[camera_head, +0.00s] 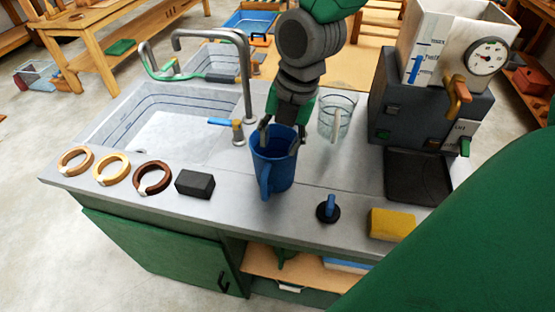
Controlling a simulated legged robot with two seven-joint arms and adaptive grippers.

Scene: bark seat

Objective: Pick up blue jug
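The blue jug (273,172) stands upright on the grey counter, right of the sink, with its handle towards the front. My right gripper (281,139) points down at the jug's mouth from above. Its two fingers are spread apart, one near the left side of the rim and one near the right. They overlap the rim in the picture, and I cannot tell whether they touch the jug or whether their tips are inside it. The gripper hides the back of the rim. My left gripper is not in view.
A clear beaker (338,116) stands close behind the jug to the right. The tap (246,75) and its blue lever (223,122) are close left. A dark block (195,184), several rings, a black knob (328,209), a yellow sponge (391,224) and a gauged machine (430,115) surround it.

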